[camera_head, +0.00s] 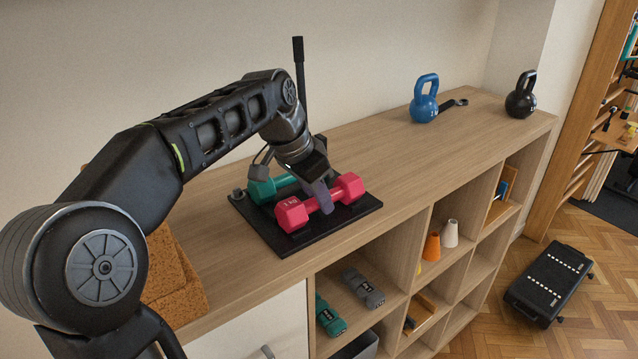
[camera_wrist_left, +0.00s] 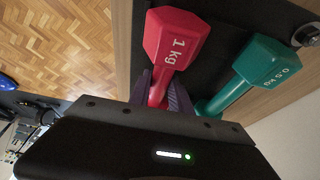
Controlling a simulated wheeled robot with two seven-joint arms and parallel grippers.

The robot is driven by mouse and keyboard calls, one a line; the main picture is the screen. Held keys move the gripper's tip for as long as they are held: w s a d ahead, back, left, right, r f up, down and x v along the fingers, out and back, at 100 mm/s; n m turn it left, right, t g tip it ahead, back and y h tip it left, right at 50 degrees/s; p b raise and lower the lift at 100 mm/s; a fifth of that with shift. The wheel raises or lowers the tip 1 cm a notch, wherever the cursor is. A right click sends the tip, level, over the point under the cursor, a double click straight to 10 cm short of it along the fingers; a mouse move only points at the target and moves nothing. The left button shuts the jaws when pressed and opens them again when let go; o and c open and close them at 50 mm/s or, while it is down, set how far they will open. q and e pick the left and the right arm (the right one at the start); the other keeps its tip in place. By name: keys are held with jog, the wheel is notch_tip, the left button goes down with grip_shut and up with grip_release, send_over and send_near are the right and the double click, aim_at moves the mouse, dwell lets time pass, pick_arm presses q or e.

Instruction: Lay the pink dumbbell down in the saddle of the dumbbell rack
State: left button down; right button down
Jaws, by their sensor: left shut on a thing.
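The pink dumbbell (camera_head: 349,188) is at the front of the black dumbbell rack (camera_head: 283,243) on the shelf top. It lies level over the rack; whether it touches the saddle is hard to tell. My left gripper (camera_head: 320,196) comes down from above and is shut on its handle. In the left wrist view the pink dumbbell (camera_wrist_left: 178,38) shows its "1 kg" head, with the gripper's fingers (camera_wrist_left: 160,92) on either side of the handle. A teal dumbbell (camera_head: 262,190) lies just behind it, and also shows in the wrist view (camera_wrist_left: 266,62). My right gripper is not in view.
A blue kettlebell (camera_head: 424,107), a dark wrench-like tool (camera_head: 453,104) and a black kettlebell (camera_head: 521,102) stand farther right on the shelf top. An orange-brown block (camera_head: 172,270) is at the near left. A thin black post (camera_head: 300,80) rises behind the rack.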

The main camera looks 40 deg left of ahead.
aim_at(310, 201)
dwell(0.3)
pick_arm(q)
jog(key=shift+f, duration=0.15)
jog(key=c, duration=1.2)
grip_release()
jog(key=shift+r, duration=0.2)
jog(key=v, duration=0.5)
jog(key=shift+s+r, duration=0.15)
jog(key=shift+r, duration=0.05)
jog(key=p+v, duration=0.3)
jog(key=v, duration=0.3)
jog(key=shift+s+r, duration=0.15)
jog(key=shift+r, duration=0.05)
